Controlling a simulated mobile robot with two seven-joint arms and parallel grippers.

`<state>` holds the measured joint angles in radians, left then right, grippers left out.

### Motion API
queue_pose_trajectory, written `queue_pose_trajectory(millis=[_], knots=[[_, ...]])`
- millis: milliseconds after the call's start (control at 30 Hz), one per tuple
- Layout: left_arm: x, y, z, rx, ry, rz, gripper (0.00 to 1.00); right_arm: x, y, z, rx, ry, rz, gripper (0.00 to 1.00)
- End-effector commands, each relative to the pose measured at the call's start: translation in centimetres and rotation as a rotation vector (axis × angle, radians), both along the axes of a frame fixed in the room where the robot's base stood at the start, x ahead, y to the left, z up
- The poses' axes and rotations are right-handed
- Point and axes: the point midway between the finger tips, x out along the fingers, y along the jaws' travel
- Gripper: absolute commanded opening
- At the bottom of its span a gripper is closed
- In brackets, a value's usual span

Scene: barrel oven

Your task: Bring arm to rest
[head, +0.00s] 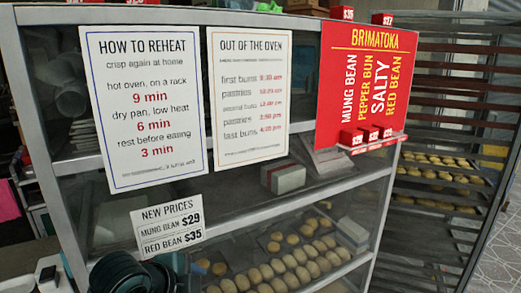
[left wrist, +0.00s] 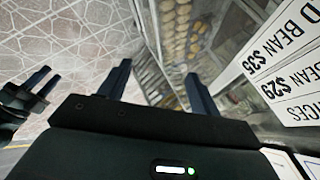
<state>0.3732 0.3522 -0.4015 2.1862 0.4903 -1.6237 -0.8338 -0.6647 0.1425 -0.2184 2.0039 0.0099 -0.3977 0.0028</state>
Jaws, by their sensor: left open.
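My left gripper (left wrist: 160,85) shows in the left wrist view with its two dark fingers spread wide and nothing between them. It is beside the glass display case (left wrist: 234,70), whose price signs show at the right. In the head view, dark rounded parts of my arm show at the bottom left, in front of the case's lower part; no fingertips can be made out there. At the left edge of the left wrist view is another dark gripper (left wrist: 42,80), likely my right one; its opening is unclear.
In the head view the display case (head: 235,190) fills the middle, with signs and rows of buns (head: 285,275) inside. A red price board (head: 365,80) hangs at its right. A rack of buns (head: 435,180) stands further right. Patterned floor (left wrist: 60,40) shows clear in the wrist view.

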Motion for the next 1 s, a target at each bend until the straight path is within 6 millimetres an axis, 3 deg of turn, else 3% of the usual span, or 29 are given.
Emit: queue_pose_trajectory(millis=[33,100,300,500,700,800,1000], knots=[[-1.8,0.2,-2.3,-0.057,0.065,0.087,0.63,-0.1,0.0,0.0,-0.001,0.002,0.0,0.36],[-4.0,0.9,-4.8,-0.126,0.14,0.225,0.63,-0.1,0.0,-0.1,0.0,0.003,0.0,0.36],[-10.9,3.7,-10.6,-0.264,0.328,0.637,0.63,-0.1,0.0,-0.1,0.0,0.003,0.0,0.36],[-16.9,6.5,-13.8,-0.316,0.438,0.969,0.63,-0.1,0.0,-0.1,-0.001,0.003,0.0,0.36],[-22.5,9.2,-15.5,-0.322,0.5,1.252,0.63,0.0,0.0,0.0,-0.001,0.0,0.001,0.36],[-20.3,8.3,-17.0,-0.385,0.44,1.195,0.63,0.2,0.0,0.1,-0.001,-0.003,0.0,0.36],[-17.9,6.6,-19.9,-0.512,0.335,1.113,0.63,0.4,0.0,0.2,-0.001,-0.01,0.0,0.36]])
